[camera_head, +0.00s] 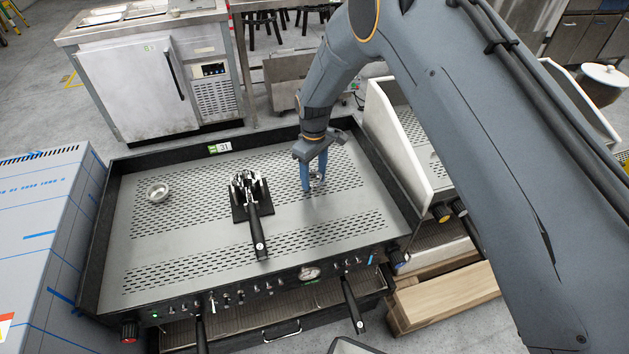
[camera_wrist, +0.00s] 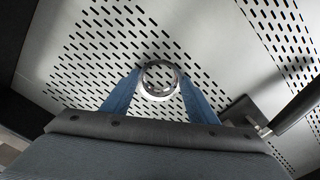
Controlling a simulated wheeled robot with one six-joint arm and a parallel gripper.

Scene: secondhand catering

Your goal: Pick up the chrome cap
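A small round chrome cap (camera_wrist: 159,80) with a bright ring-shaped rim lies between the two blue fingers of my gripper (camera_wrist: 160,76) in the wrist view. The fingertips come right up to its left and right edges; I cannot tell whether they press on it. In the head view my gripper (camera_head: 315,178) points down at the perforated top of the coffee machine (camera_head: 190,235), right of its middle. The cap (camera_head: 317,181) is partly hidden there by the fingers and appears at or close to the surface.
A portafilter (camera_head: 258,235) on a black stand is left of my gripper; its dark handle (camera_wrist: 298,108) shows at right in the wrist view. A small metal bowl (camera_head: 157,192) sits farther left. A dark raised rim edges the machine top. A white panel (camera_head: 397,140) stands at right.

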